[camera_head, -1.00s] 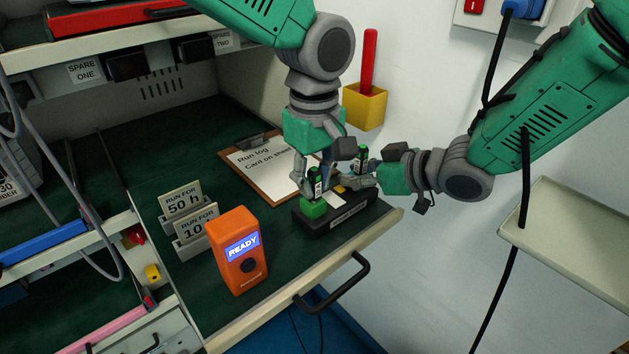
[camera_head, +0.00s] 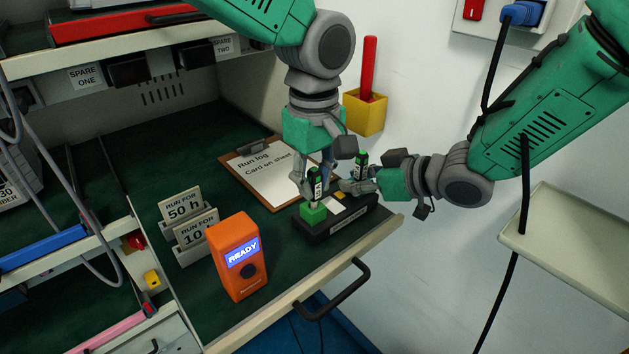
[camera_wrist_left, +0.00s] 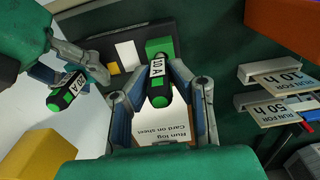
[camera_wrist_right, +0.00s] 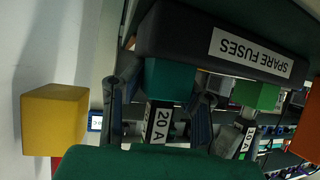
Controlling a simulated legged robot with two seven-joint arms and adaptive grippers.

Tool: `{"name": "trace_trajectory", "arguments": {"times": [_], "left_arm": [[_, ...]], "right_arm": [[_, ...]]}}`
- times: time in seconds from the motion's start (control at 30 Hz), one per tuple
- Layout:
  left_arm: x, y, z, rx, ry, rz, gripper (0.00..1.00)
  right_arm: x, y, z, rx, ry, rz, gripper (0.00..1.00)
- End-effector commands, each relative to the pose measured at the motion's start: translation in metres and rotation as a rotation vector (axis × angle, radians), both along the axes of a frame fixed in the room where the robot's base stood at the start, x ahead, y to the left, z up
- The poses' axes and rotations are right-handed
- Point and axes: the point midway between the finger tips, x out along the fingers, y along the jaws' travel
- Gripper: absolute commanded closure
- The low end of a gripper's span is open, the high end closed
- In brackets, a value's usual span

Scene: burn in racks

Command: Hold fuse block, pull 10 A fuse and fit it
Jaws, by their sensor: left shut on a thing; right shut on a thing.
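The black fuse block (camera_head: 333,222), labelled SPARE FUSES (camera_wrist_right: 250,51), lies on the green bench surface near its front edge. The 10 A fuse (camera_wrist_left: 158,80), black and green, stands upright over the green socket (camera_head: 313,214) at the block's left end. My left gripper (camera_wrist_left: 160,102) is shut on this fuse from above. The 20 A fuse (camera_wrist_right: 160,122) stands over a teal socket (camera_wrist_right: 168,80) at the block's other end. My right gripper (camera_wrist_right: 160,105) is shut around this fuse from the side. I cannot tell whether the 10 A fuse is fully seated.
An orange tester (camera_head: 238,258) reading READY stands left of the block. Behind it are the RUN FOR cards (camera_head: 182,205). A Run log clipboard (camera_head: 262,178) lies behind the block. A yellow holder (camera_head: 365,113) is on the wall. A drawer handle (camera_head: 335,290) juts out in front.

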Motion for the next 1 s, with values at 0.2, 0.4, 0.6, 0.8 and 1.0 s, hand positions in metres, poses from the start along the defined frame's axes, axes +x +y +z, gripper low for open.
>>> {"name": "trace_trajectory", "arguments": {"times": [0.2,0.4,0.6,0.8,1.0], "left_arm": [[0.000,0.000,0.000,0.000,0.000,0.000,1.00],[0.000,0.000,0.003,0.001,-0.001,0.000,1.00],[0.000,0.000,0.011,0.001,-0.001,0.001,1.00],[0.000,0.000,0.018,0.001,-0.001,0.000,1.00],[0.000,0.000,0.027,0.001,-0.001,0.000,1.00]], "right_arm": [[0.000,0.000,0.000,0.000,0.000,-0.001,1.00],[0.000,0.000,0.000,0.000,0.000,-0.001,1.00],[0.000,0.000,0.000,0.000,0.000,-0.001,1.00],[0.000,0.000,0.000,0.000,0.000,-0.001,1.00],[0.000,0.000,0.000,0.001,-0.001,-0.001,1.00]]}}
